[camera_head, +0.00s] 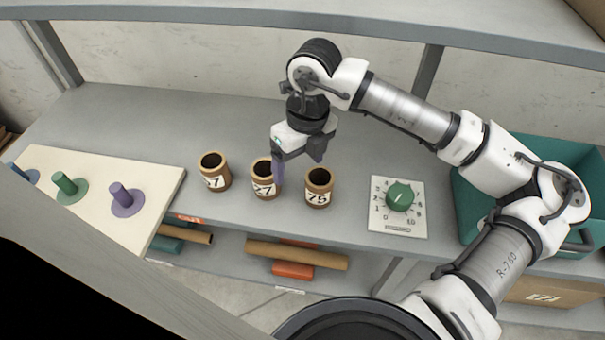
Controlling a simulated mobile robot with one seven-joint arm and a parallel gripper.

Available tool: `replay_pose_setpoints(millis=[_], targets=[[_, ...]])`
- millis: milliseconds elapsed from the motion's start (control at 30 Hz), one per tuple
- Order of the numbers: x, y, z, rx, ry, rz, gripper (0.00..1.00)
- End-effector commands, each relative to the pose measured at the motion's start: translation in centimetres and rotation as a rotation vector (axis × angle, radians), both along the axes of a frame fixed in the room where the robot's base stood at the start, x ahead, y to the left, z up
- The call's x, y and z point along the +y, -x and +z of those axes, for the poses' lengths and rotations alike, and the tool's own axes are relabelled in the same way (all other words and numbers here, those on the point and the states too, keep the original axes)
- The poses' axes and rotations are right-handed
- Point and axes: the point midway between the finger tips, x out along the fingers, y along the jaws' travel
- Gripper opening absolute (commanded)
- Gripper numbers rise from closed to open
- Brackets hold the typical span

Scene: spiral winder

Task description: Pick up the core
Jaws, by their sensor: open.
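Three brown hollow cores stand upright in a row on the grey shelf. The left core (214,174) shows a 7, the middle core (263,182) shows a 27, and the right core (319,190) shows a 75. The view does not tell which one is the task's core. My gripper (299,167) is open, fingers pointing down, over the gap between the middle and right cores. Its left finger overlaps the middle core's right side in the picture; whether it touches cannot be told. Nothing is seen between the fingers.
A cream board (105,185) with blue, green and purple pegs lies at left. A white panel with a green dial (399,196) is at right, before a teal bin (470,222). Rolls (300,254) lie on the lower shelf. An upper shelf (250,15) spans the top.

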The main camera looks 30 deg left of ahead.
Motion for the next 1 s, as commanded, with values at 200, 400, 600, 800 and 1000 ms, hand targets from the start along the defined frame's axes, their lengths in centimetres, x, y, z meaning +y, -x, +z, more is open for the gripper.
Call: replay_pose_setpoints(millis=[200,400,600,800,1000], targets=[[-3.1,-2.3,-1.2,-0.057,0.101,-0.076,0.80],[-3.2,-2.3,-3.1,-0.057,0.099,-0.076,0.80],[-3.5,-2.3,-5.5,-0.054,0.097,-0.073,0.80],[-3.5,-2.3,-7.8,-0.057,0.097,-0.073,0.80],[-3.5,-2.4,-8.0,-0.059,0.097,-0.072,0.80]])
